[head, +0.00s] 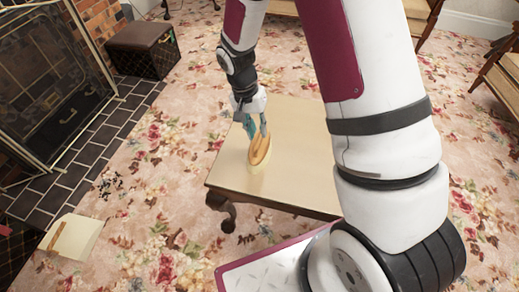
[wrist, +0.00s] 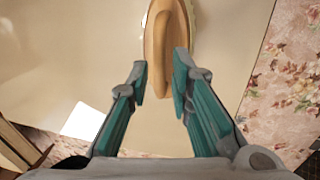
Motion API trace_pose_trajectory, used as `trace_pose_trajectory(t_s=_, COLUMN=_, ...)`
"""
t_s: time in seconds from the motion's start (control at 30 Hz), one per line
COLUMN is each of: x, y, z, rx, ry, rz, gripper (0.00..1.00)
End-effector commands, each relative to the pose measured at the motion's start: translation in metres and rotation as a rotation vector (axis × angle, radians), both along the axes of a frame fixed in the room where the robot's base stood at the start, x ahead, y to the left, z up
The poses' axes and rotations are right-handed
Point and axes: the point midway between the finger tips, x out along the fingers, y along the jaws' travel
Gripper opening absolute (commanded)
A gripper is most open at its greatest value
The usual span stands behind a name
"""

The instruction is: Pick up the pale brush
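The pale brush (head: 260,153), tan-handled with a long oval shape and cream bristles, lies on the tabletop near its left edge. In the wrist view the brush (wrist: 160,48) runs up from between the fingertips to the top edge, and its far end is cut off. My gripper (head: 257,127) is over the brush, fingers pointing down. In the wrist view my gripper (wrist: 160,78) is open, with a teal-padded finger on each side of the brush's near end. A gap shows on both sides. The exact height of the fingertips above the table is hard to tell.
The low wooden table (head: 300,170) is otherwise bare where visible. A brick hearth with a fireplace screen (head: 50,75) stands at left, beside a dark box (head: 143,48). A cream flat object (head: 72,238) lies on the floral carpet. My arm hides the table's right part.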

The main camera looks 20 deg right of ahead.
Motion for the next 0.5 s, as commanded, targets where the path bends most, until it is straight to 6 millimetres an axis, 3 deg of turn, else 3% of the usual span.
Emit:
trace_pose_trajectory(t_s=0.23, x=-0.004, y=-0.006, z=-0.037, rx=0.001, ry=0.001, rz=-0.001, gripper=0.2)
trace_pose_trajectory(t_s=0.5, x=-0.005, y=-0.007, z=-0.04, rx=0.001, ry=0.0, rz=0.0, gripper=0.2)
